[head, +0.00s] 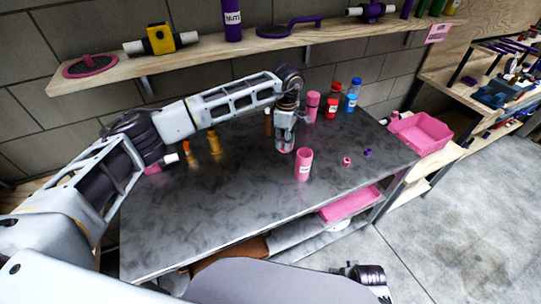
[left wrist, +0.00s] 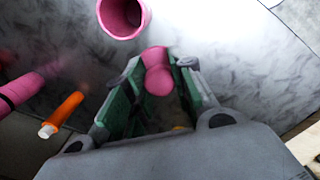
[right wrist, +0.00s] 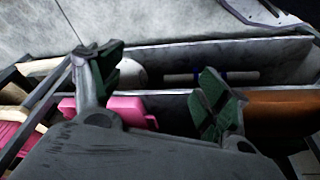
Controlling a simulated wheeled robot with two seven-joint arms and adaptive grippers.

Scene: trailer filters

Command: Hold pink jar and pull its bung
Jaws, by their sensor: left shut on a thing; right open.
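The pink jar (head: 304,164), with a white label, stands upright on the grey table. In the left wrist view the jar (left wrist: 121,14) shows an open, hollow mouth. My left gripper (head: 285,141) is above the table, just left of and behind the jar in the head view. It is shut on a rounded pink piece (left wrist: 156,72), which looks like the bung and is apart from the jar. My right gripper (head: 365,280) is low at the front, beyond the table's edge. In the right wrist view the right gripper (right wrist: 160,75) is open and empty.
A taller pink container (head: 313,106), a red bottle (head: 332,105) and blue bottles (head: 352,97) stand at the back. Orange items (head: 214,143) are at the left. A small pink ring (head: 347,161) lies right of the jar. The table front (head: 200,220) is clear.

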